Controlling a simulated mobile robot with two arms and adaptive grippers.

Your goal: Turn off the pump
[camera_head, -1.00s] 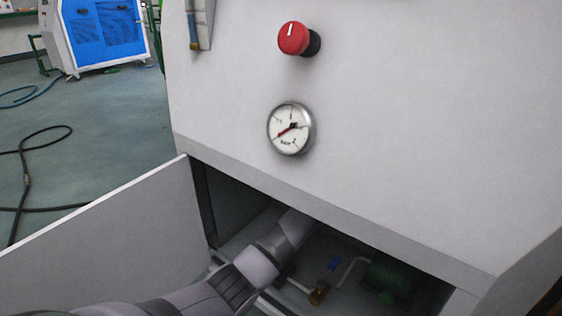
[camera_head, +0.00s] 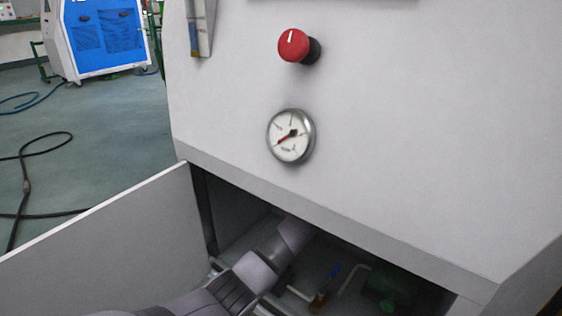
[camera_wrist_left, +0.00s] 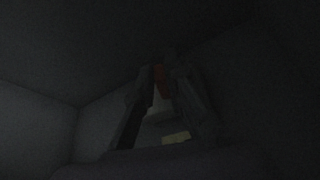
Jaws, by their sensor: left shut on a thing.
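A red knob (camera_head: 293,45) with a white mark sits on the grey cabinet front (camera_head: 430,120), above a round dial gauge (camera_head: 290,136) with a red needle. My left arm reaches into the dark lower opening of the cabinet, and its gripper is hidden there in the head view. In the left wrist view my left gripper (camera_wrist_left: 161,80) is closed around a small orange-red part (camera_wrist_left: 161,82); the picture is too dark to tell what it is. In the opening I see a dim green pump-like body (camera_head: 388,288). My right gripper is not in view.
A valve with a blue handle (camera_head: 334,272) and a pale pipe (camera_head: 353,279) lie in the opening, right of my arm. The open door panel (camera_head: 110,240) stands at the left. A dark hose (camera_head: 26,185) lies on the floor. A blue and white machine (camera_head: 103,40) stands behind.

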